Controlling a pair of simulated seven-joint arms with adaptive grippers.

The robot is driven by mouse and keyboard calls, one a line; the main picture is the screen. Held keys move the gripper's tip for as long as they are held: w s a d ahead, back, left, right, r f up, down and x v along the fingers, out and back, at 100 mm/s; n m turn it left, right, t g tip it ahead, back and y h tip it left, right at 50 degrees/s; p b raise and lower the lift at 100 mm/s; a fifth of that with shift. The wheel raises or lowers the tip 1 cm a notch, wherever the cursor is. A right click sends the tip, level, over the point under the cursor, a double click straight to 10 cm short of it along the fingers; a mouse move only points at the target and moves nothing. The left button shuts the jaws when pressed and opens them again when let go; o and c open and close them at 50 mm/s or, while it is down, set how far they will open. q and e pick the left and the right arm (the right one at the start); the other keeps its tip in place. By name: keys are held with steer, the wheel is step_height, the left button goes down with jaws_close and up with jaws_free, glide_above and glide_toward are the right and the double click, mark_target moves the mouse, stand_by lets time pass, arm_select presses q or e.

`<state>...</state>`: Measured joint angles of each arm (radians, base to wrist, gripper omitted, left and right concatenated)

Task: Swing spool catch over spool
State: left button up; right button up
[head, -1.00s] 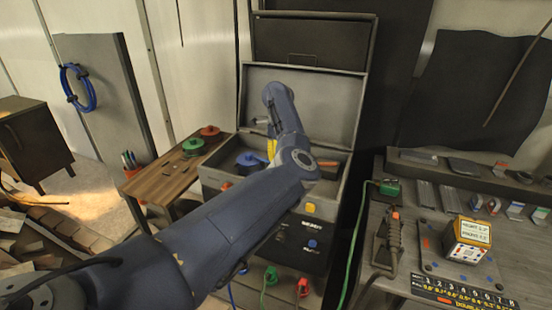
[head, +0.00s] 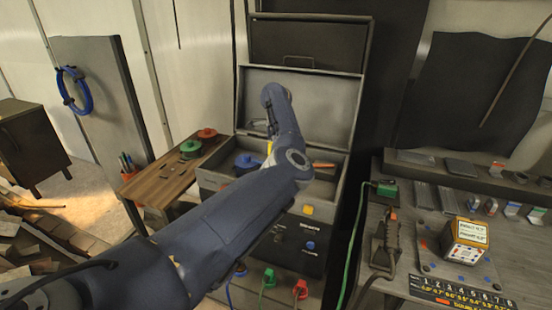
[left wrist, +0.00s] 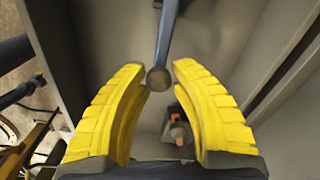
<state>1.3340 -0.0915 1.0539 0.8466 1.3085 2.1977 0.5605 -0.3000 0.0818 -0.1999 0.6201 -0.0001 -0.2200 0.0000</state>
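My left arm reaches across the head view into the open grey case (head: 345,185). Only a sliver of yellow from my left gripper (head: 270,148) shows there, behind the arm. In the left wrist view my left gripper (left wrist: 159,68) is open, its yellow fingers apart. A blue-grey rod with a round knob (left wrist: 158,79), possibly the spool catch, comes down from the top. Its knob is between the fingertips, with a gap on each side. A blue spool (head: 246,161) sits in the left of the case, partly hidden by my arm. My right gripper is not in view.
The case's raised lid (head: 310,100) stands behind my arm. A wooden side table (head: 160,183) at left holds a green spool (head: 191,147) and a red spool (head: 207,134). A workbench (head: 400,205) with a labelled box (head: 464,240) is at right. A green cable (head: 350,250) hangs between.

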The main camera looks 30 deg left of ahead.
arm_select(q)
steer(key=o, duration=0.5)
steer(key=shift+c, duration=0.2)
steer(key=shift+r, duration=0.1)
step_height(320, 180, up, 12)
stand_by(0.3)
